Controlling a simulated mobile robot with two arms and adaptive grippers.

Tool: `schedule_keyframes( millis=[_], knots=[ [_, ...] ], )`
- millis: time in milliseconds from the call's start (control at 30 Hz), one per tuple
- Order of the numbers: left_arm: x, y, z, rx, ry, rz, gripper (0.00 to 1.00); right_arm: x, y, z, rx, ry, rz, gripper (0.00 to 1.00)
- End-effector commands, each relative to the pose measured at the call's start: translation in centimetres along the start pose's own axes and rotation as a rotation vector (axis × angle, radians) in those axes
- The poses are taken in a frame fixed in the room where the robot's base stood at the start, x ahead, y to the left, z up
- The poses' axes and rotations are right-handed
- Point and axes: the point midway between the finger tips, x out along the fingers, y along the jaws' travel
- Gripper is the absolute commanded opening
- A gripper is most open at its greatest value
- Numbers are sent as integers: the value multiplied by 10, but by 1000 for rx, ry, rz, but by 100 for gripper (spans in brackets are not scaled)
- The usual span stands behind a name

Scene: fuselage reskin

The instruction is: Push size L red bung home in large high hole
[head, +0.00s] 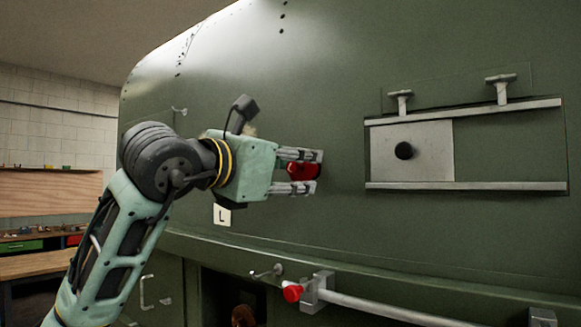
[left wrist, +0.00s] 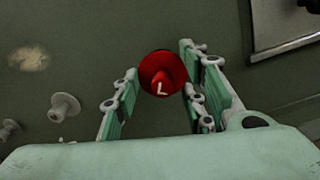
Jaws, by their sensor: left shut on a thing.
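The red bung (head: 303,171) sits between the two fingers of my left gripper (head: 307,171), which is shut on it at the green fuselage skin (head: 330,100). In the left wrist view the round bung (left wrist: 160,70) shows a pale L, and the fingers of the gripper (left wrist: 158,92) lie on either side of it. The large high hole does not show; the bung and gripper may cover it. I cannot tell how far the bung is in. My right gripper is in no view.
A white L label (head: 222,215) is on the skin below my gripper. To the right, two rails hold a grey plate (head: 425,145) with a black knob (head: 404,150). Below, a bar with a red end (head: 292,292) sticks out. A workbench (head: 35,265) stands far left.

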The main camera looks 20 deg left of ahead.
Motion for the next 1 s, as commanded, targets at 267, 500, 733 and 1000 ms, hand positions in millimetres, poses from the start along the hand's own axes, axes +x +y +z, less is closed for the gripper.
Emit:
schedule_keyframes(
  millis=[267, 500, 733, 1000],
  knots=[
    [6, 0, 0, 0, -1, 0, 12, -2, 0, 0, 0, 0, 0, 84],
    [11, 0, 0, 0, 0, -1, 12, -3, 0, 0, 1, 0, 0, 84],
    [15, 0, 0, 0, 0, -1, 12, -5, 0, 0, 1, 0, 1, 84],
    [21, 0, 0, 0, 0, -1, 12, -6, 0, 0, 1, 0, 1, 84]
  ],
)
